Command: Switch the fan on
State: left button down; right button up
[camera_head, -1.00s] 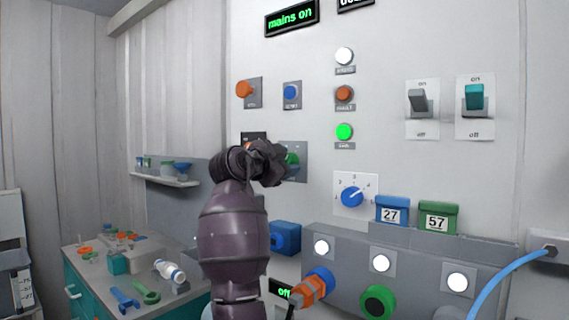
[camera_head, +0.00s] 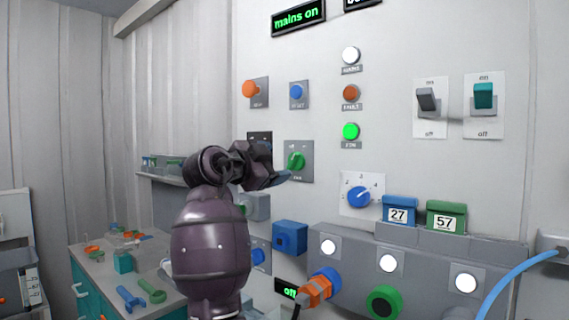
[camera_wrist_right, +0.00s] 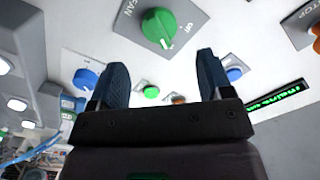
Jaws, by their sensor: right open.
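The fan switch is a green rotary knob (camera_head: 296,160) on a grey plate on the white panel. In the right wrist view the knob (camera_wrist_right: 159,27) stands beyond the fingers on a plate lettered FAN; its exact setting is hard to read. My right gripper (camera_head: 281,176) is just left of and below the knob in the head view, apart from it. The wrist view shows its two dark fingers (camera_wrist_right: 160,72) spread with nothing between them. A green lamp (camera_head: 350,131) on the panel is lit. My left gripper is not in view.
Two toggle switches (camera_head: 428,100) (camera_head: 484,96) are farther right. A blue box (camera_head: 289,238) juts out below.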

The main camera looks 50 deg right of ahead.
jog(key=shift+s+a, duration=0.15)
jog(key=shift+a, duration=1.85)
